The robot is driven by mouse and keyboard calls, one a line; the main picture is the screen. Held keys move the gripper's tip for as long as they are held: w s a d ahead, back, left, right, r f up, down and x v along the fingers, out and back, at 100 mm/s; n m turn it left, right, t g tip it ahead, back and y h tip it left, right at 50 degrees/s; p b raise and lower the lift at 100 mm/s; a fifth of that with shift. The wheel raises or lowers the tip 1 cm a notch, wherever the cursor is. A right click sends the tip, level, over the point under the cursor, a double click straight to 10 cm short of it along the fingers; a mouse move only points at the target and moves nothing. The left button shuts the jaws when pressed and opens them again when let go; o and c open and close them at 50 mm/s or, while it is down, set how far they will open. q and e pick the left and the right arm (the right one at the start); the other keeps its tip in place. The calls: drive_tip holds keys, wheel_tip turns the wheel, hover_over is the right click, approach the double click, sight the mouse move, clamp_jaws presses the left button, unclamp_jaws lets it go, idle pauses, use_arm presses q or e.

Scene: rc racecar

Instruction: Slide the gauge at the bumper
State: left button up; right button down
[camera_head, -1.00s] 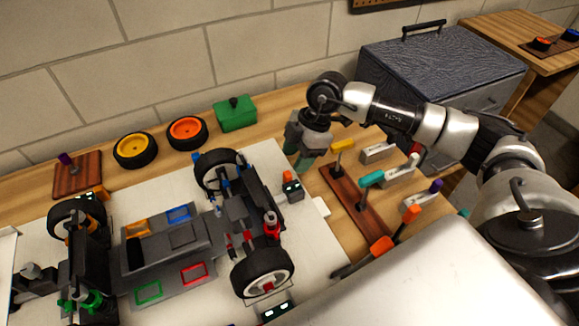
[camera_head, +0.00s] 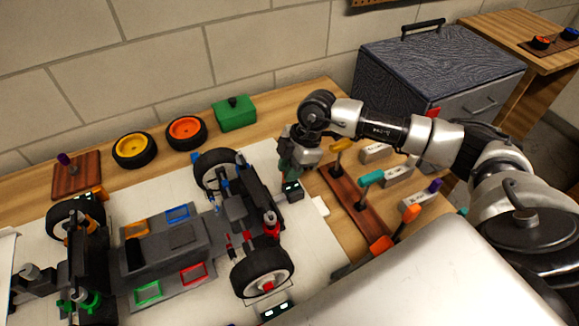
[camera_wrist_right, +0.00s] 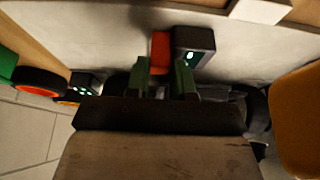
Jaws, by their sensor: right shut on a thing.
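The gauge (camera_head: 292,191) is a small dark box with two light spots on the pale mat, just right of the racecar's (camera_head: 165,250) upper right wheel. In the right wrist view, its box (camera_wrist_right: 194,45) shows beside an orange-red tab (camera_wrist_right: 160,48). My right gripper (camera_head: 287,178) is down at the gauge, with its green fingers on either side of this tab, shut on it. In the head view my gripper hides the tab. I cannot tell which part of the car is the bumper. My left gripper is not in view.
A wooden tool rack (camera_head: 350,200) with coloured-handle tools stands right of my gripper. Other dark lit boxes sit near the car's front edge (camera_head: 277,310) and left wheel (camera_head: 90,197). Yellow (camera_head: 133,150) and orange (camera_head: 186,132) wheels and a green box (camera_head: 235,114) line the back.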

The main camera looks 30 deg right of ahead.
drive_tip(key=shift+w+a+r+p, duration=0.1)
drive_tip(key=shift+a+p, duration=0.6)
drive_tip(key=shift+a, duration=0.95)
drive_tip(key=c, duration=1)
unclamp_jaws()
drive_tip(key=shift+a, duration=0.15)
drive_tip(key=shift+o, duration=0.2)
drive_tip(key=shift+d+r, duration=0.25)
drive_tip(key=shift+r, duration=0.05)
drive_tip(key=v, duration=1)
